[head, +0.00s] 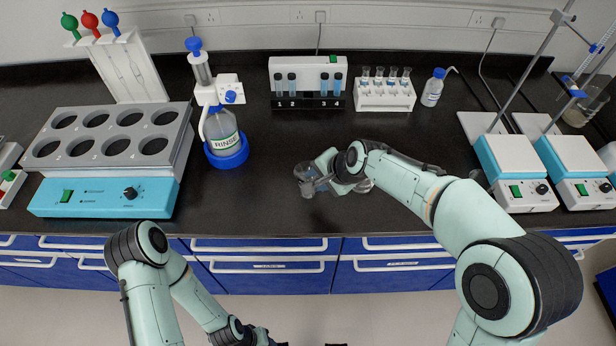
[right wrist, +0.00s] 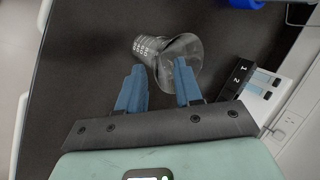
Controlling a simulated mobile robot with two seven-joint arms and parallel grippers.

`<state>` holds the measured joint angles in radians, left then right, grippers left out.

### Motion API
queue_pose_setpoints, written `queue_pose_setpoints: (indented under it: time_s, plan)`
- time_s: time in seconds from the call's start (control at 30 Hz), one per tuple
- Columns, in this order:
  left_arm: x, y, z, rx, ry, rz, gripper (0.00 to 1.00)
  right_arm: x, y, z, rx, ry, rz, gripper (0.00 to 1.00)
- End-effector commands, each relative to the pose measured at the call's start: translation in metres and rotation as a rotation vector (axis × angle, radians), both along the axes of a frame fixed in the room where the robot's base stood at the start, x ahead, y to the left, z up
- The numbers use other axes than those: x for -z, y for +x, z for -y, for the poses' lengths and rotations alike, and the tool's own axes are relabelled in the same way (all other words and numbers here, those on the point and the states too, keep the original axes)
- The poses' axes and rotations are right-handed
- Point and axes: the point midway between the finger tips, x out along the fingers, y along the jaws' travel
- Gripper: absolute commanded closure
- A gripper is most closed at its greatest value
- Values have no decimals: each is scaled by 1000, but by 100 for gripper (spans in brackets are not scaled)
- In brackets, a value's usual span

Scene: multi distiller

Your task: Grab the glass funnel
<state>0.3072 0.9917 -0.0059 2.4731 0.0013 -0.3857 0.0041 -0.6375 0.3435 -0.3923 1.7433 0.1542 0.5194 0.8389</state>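The clear glass funnel (right wrist: 181,58) shows in the right wrist view with its wide rim just beyond and partly between my fingertips. It seems to sit on a glass beaker with white markings (right wrist: 149,46). In the head view the funnel (head: 305,172) and beaker stand on the black bench, left of my right gripper (head: 321,178). That gripper's blue fingers (right wrist: 159,72) are apart, with a clear gap and no visible grip on the glass. Where funnel and beaker meet is hard to make out.
A block with several wells (head: 105,180) is far left; stirrers (head: 512,160) with rods are right.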

Motion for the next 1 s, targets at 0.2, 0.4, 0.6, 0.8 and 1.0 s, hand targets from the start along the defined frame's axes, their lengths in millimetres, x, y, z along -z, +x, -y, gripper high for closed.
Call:
queue_pose_setpoints:
  time_s: [0.2, 0.4, 0.6, 0.8, 1.0]
  plan:
    - [0, 0, 0, 0, 0, 0, 57, -1, 0, 0, 0, 1, 1, 85]
    - [0, 0, 0, 0, 0, 0, 57, -1, 0, 0, 1, 1, 0, 100]
    - [0, 0, 0, 0, 0, 0, 57, -1, 0, 0, 1, 1, 0, 100]
    - [-3, 1, 0, 0, -1, 2, 57, -13, 1, 0, 1, 3, 3, 100]
    - [-11, 5, 0, 0, 0, 6, 57, -45, 1, -1, -1, 3, 7, 100]
